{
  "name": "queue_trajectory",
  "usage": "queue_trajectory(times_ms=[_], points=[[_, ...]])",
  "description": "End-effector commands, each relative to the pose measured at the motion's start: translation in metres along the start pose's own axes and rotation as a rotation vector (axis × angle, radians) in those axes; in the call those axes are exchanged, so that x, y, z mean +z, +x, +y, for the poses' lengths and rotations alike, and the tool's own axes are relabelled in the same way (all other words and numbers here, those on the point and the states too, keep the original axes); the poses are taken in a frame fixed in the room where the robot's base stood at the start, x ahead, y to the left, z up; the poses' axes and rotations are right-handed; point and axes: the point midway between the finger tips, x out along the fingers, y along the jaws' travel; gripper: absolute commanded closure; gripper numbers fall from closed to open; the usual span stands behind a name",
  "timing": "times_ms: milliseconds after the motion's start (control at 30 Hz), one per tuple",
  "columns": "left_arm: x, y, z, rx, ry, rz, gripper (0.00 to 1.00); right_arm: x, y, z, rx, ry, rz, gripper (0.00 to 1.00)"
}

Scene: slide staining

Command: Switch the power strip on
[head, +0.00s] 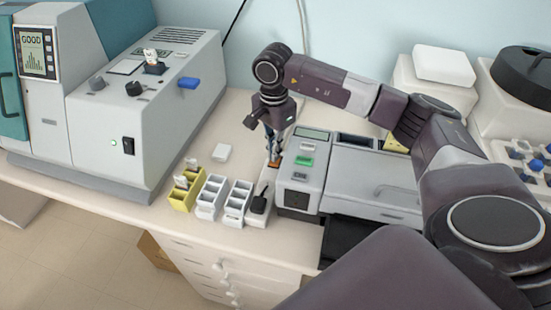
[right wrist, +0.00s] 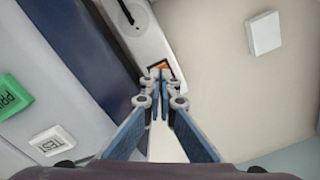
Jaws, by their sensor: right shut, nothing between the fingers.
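The power strip (head: 267,182) is a narrow white bar on the bench, lying against the left side of a grey device. A black plug (head: 259,203) sits in its near end. Its orange switch (head: 274,164) is at the far end. My right gripper (head: 272,155) points down, shut and empty, with its fingertips at the switch. In the right wrist view the strip (right wrist: 152,38) runs up from the fingertips (right wrist: 161,76), and the orange switch (right wrist: 159,66) shows just beyond them, partly hidden. I cannot tell whether they touch. My left gripper is out of view.
The grey device (head: 300,180) with green and white buttons stands close on the right. Yellow (head: 181,197) and white (head: 211,200) slide racks stand to the left. A small white block (head: 221,152) lies behind them. A large grey machine (head: 150,110) fills the left.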

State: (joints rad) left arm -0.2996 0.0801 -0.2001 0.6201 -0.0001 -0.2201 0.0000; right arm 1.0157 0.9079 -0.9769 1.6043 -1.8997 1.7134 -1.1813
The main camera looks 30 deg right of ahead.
Motion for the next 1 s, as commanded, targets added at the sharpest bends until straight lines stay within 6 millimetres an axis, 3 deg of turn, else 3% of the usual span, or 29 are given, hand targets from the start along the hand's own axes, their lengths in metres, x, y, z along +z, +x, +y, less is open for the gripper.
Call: queue_trajectory(times_ms=[1000], points=[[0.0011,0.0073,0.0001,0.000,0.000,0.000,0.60,0.0000,0.0088,0.0001,0.000,0.000,0.000,1.00]])
